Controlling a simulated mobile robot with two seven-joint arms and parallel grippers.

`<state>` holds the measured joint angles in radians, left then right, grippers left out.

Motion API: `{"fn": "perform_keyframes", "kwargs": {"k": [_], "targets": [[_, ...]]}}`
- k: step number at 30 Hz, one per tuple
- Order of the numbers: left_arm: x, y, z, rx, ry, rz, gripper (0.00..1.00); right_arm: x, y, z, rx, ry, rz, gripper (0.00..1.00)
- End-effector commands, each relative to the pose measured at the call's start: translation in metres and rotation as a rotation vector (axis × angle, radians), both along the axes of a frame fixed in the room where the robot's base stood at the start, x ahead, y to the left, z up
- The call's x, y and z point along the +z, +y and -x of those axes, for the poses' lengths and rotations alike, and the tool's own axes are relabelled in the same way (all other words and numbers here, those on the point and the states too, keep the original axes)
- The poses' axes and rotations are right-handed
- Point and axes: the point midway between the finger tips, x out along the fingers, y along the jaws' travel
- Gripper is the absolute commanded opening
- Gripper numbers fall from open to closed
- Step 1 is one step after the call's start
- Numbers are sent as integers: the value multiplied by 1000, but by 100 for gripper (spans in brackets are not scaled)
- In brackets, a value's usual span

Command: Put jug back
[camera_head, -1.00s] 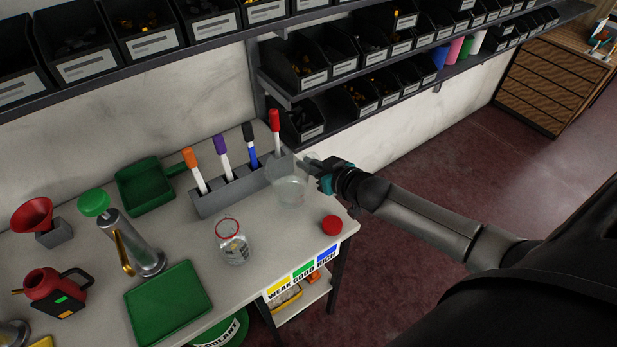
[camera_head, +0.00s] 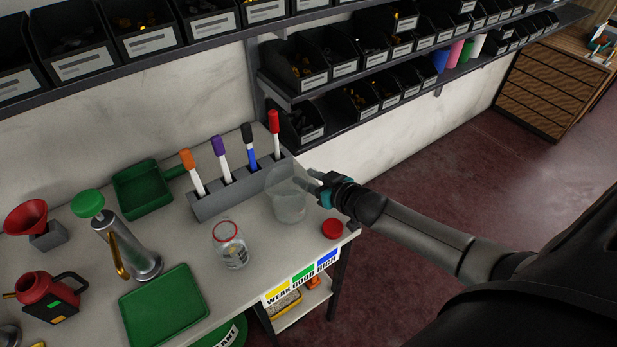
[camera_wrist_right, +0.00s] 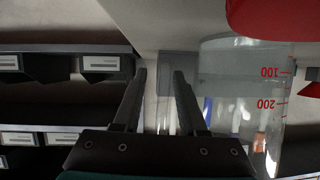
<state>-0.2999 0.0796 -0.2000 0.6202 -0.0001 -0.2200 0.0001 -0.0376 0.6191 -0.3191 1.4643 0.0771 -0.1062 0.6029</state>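The clear jug (camera_head: 288,205) looks upright at the right end of the bench, in front of the grey marker holder. In the right wrist view the jug (camera_wrist_right: 243,110) is to the right of the fingers and carries red marks 100 and 200. My right gripper (camera_head: 314,178) is just right of the jug's upper part. In the right wrist view my right gripper (camera_wrist_right: 160,78) has its two fingers apart. A pale strip shows between or behind them; I cannot tell if it is the jug's handle. My left gripper is not in view.
A marker holder (camera_head: 228,194) with several markers stands behind the jug. A red cap (camera_head: 332,229) lies near the bench's right edge. A clear glass jar (camera_head: 232,250) with a red rim, a green tray (camera_head: 165,308) and a metal pump (camera_head: 140,258) stand to the left.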

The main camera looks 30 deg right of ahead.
Motion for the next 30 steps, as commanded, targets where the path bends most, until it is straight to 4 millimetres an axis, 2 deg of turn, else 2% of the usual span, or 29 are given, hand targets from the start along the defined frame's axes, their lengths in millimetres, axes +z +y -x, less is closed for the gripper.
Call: {"fn": "perform_keyframes", "kwargs": {"k": [8,11,30], "targets": [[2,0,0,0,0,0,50,3,0,0,1,-1,0,42],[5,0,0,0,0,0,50,6,0,6,1,2,0,42],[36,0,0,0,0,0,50,42,-13,90,1,2,0,42]]}}
